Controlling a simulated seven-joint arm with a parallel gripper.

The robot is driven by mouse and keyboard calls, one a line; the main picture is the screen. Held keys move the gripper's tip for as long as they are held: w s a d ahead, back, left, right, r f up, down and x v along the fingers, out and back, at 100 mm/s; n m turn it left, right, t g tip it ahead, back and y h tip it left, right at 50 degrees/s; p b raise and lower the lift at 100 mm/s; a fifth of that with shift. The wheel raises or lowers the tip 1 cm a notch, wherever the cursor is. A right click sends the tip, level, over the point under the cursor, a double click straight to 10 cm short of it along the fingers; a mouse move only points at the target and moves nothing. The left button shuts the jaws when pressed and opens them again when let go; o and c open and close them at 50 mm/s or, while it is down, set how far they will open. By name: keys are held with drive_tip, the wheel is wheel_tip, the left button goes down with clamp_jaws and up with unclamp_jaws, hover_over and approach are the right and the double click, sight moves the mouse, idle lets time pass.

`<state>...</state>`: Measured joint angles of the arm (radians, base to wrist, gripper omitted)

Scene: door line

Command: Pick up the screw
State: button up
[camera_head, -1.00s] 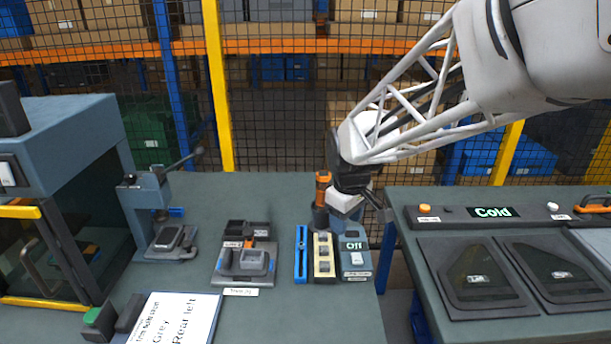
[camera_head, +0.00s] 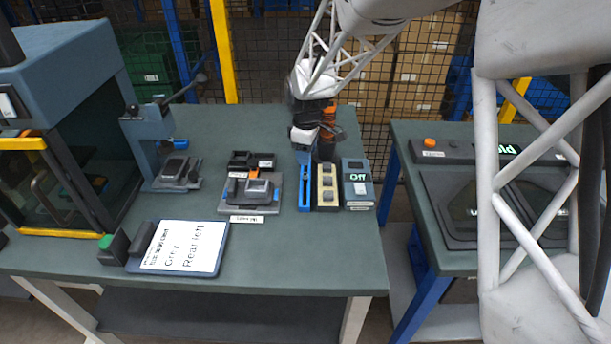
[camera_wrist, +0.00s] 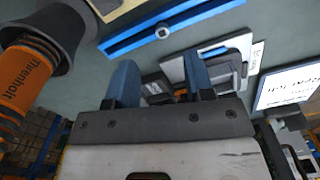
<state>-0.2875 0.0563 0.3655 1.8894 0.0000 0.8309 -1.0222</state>
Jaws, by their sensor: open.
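A small metallic screw (camera_wrist: 163,31) with a dark socket-like centre sits on the blue rail (camera_wrist: 190,18) in the wrist view, ahead of my fingers. In the head view the blue rail (camera_head: 304,192) lies on the table, but the screw is too small to make out there. My gripper (camera_head: 305,153) is over the rear end of the rail. In the wrist view my gripper (camera_wrist: 160,75) has its two blue fingers wide apart with nothing held between them. The screw is beyond the fingertips, apart from them.
An orange-and-black screwdriver (camera_wrist: 25,75) stands close left of my gripper in the wrist view. A yellow block (camera_head: 327,190) and the "Off" box (camera_head: 356,185) are right of the rail. A tray with a grey part (camera_head: 250,190) is left. The clipboard (camera_head: 185,246) lies in front.

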sight(305, 174)
drive_tip(key=shift+f, duration=0.1)
drive_tip(key=shift+f, duration=1.2)
drive_tip(key=shift+f, duration=0.1)
drive_tip(key=shift+s+a+f, duration=0.1)
drive_tip(key=shift+a+f, duration=0.05)
drive_tip(key=shift+f, duration=2.35)
drive_tip(key=shift+c, duration=0.3)
clamp_jaws()
drive_tip(key=shift+r, duration=0.1)
